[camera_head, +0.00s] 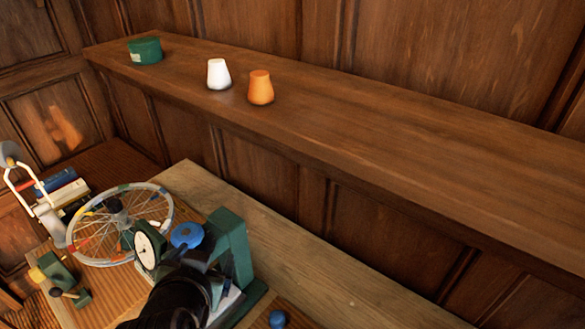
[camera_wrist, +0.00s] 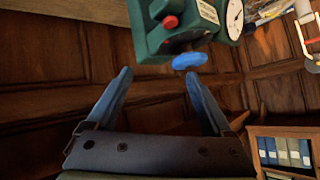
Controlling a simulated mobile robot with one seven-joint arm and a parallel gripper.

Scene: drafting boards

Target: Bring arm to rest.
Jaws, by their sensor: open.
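My gripper (camera_wrist: 157,75) shows in the wrist view with its two blue fingers spread wide apart and nothing between them. Just beyond the fingertips is a green device (camera_wrist: 200,16) with a white dial, a red button and a blue round knob (camera_wrist: 189,61). The knob appears close to the right finger; I cannot tell the exact gap. In the head view my dark arm (camera_head: 176,298) reaches up from the bottom edge, in front of the green device (camera_head: 235,245). The fingers are not clearly visible there.
A spoked wheel (camera_head: 121,222) stands left of the device on the bench (camera_head: 300,275). A small green fixture (camera_head: 62,276) and books (camera_head: 62,188) are farther left. A wooden ledge (camera_head: 400,150) behind carries a green tin (camera_head: 145,50), white cup (camera_head: 218,73) and orange cup (camera_head: 260,88).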

